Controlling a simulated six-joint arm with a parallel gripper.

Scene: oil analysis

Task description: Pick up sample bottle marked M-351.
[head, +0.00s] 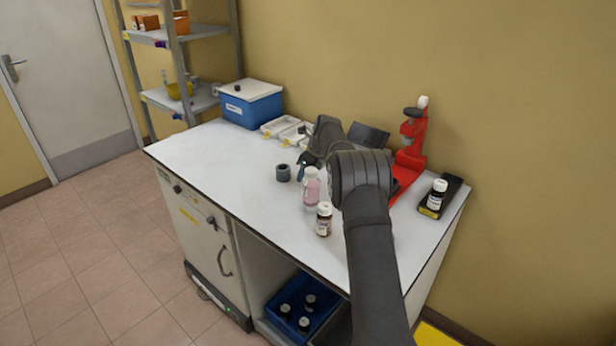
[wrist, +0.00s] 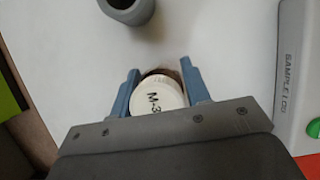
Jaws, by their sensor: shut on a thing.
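The sample bottle (wrist: 158,97) sits between the two blue-grey fingers of my gripper (wrist: 160,72) in the wrist view. Its white cap faces the camera and reads "M-3"; the rest of the mark is hidden by the gripper body. A bit of brown glass shows beyond the cap. My gripper is shut on this bottle. In the head view my gripper (head: 304,172) is low over the white bench, partly behind my arm, and I cannot make out the held bottle there. Whether the bottle still touches the bench is not clear.
A grey cup (head: 283,173), a pinkish bottle (head: 311,188) and a brown bottle with white cap (head: 324,220) stand near my gripper. A red instrument (head: 411,150) and another bottle (head: 437,194) are at right. A blue box (head: 251,107) stands at the back left. The left bench top is clear.

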